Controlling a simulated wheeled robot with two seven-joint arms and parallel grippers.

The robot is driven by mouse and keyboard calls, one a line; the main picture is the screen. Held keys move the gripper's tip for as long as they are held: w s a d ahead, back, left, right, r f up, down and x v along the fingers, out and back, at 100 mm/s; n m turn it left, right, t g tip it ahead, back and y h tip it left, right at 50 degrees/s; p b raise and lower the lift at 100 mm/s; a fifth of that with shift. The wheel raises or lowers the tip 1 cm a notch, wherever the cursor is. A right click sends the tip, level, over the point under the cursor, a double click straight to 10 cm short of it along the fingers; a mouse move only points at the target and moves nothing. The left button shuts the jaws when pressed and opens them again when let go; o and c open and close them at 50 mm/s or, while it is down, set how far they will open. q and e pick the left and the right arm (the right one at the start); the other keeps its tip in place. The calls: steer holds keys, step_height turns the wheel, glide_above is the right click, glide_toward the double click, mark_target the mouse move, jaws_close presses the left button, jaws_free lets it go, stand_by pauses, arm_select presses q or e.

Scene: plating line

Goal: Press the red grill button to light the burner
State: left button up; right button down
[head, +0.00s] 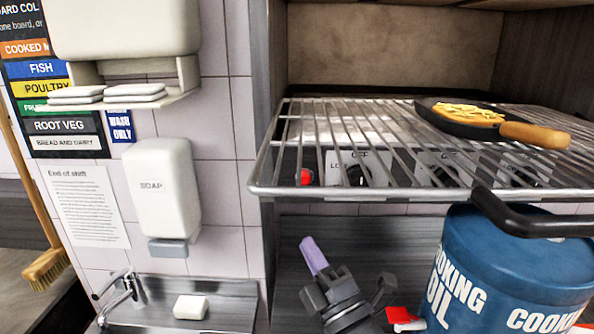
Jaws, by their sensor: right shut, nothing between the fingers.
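The red grill button (306,177) is a small round knob on the control panel. I see it through the wire rack, at the left of the dark knobs. My right gripper (311,248) is in the lower middle of the head view, below the rack and the button. Its lavender fingertips are together, point up and left, and hold nothing. A clear gap shows in the picture between the tips and the button. My left gripper is not in view. No burner flame is visible.
The wire rack (262,182) juts out over the panel, with a black handle (530,216) at right. A pan of fries (470,120) sits on it. A blue cooking oil drum (500,262) stands at lower right. A sink (236,290) and soap dispenser (163,190) are at left.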

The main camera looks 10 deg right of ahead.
steer(key=r, duration=0.2)
steer(key=r+n+y, duration=0.1)
steer(key=r+n, duration=0.1)
steer(key=r, duration=0.1)
steer(key=shift+s+a+r+t+y+p, duration=0.3)
steer(key=shift+s+a+r+t+p, duration=0.05)
steer(key=shift+s+t+p, duration=0.05)
steer(key=w+d+b, duration=0.2)
steer(key=w, duration=0.6)
steer(key=shift+w+d+b, duration=0.2)
steer(key=shift+w+b, duration=0.05)
steer(key=shift+b, duration=0.15)
stand_by(1.3)
steer(key=shift+w+d, duration=0.1)
steer(key=shift+w, duration=0.3)
